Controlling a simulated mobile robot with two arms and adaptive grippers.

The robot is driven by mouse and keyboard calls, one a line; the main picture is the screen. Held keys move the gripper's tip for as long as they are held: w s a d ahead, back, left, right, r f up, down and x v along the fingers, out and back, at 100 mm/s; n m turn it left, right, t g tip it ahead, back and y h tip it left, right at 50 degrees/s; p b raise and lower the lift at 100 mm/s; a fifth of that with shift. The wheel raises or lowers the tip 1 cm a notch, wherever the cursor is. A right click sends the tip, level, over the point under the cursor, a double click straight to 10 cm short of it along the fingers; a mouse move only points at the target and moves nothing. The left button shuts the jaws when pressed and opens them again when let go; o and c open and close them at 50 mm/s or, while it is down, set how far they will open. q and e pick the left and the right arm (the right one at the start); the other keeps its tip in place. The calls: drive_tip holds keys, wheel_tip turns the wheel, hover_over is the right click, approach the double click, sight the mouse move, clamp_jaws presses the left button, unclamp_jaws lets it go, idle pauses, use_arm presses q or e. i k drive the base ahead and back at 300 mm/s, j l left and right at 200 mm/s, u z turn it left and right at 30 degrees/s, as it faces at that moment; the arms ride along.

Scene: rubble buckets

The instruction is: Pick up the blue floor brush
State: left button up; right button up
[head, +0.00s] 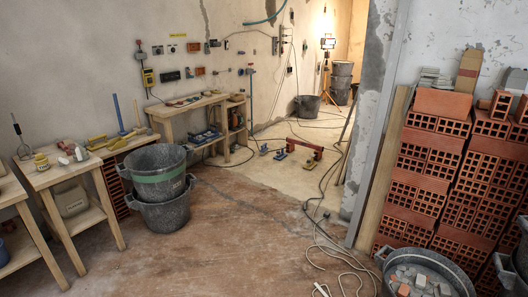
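Several blue things show in the head view, and I cannot tell for sure which is the blue floor brush. A slim blue handle (118,112) stands upright at the workbench on the left; its lower end is hard to make out. Small blue pieces lie on the floor near the doorway, one blue piece (280,155) beside a red bracket-like object (304,150). Neither of my grippers is in view.
Two stacked dark buckets (160,178) stand before the left benches. Brick stacks (432,150) and a rubble bucket (382,256) fill the right. White cables (345,262) and dark cords cross the floor. The brown floor (240,235) in the middle is mostly clear.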

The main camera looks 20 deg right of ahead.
sight(264, 151)
drive_tip(key=i+l+z, duration=0.2)
drive_tip(key=i, duration=0.15)
drive_tip(key=i+z, duration=0.15)
drive_tip(key=i, duration=0.15)
drive_tip(key=i+z, duration=0.3)
drive_tip(key=i, duration=4.65)
